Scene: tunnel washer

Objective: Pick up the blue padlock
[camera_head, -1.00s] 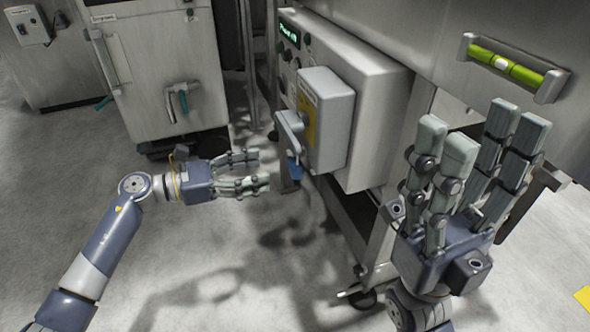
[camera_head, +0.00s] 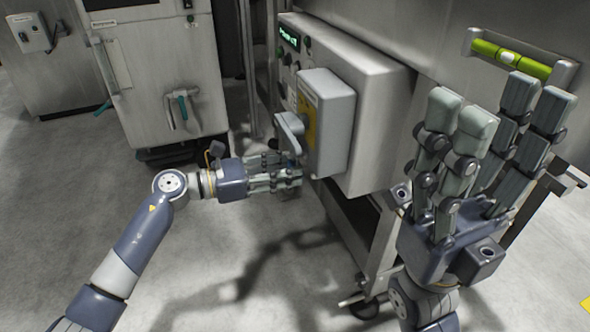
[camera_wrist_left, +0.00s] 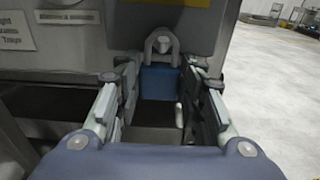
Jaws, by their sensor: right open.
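The blue padlock (camera_wrist_left: 160,82) hangs by its shackle from a grey metal loop (camera_wrist_left: 162,42) under the grey switch box, seen in the left wrist view. My left gripper (camera_head: 297,175) is at the switch handle in the head view, its fingers hiding the padlock there. In the left wrist view the fingers of my left gripper (camera_wrist_left: 160,80) stand one on each side of the padlock, very near its sides. I cannot tell whether they touch it. My right gripper (camera_head: 495,125) is raised at the right, fingers up, open and empty.
The grey switch box (camera_head: 327,120) with its handle (camera_head: 290,130) sits on a larger control cabinet (camera_head: 375,110). A green bar handle (camera_head: 510,58) is at the upper right. Clear grey floor (camera_head: 240,260) lies below my left arm.

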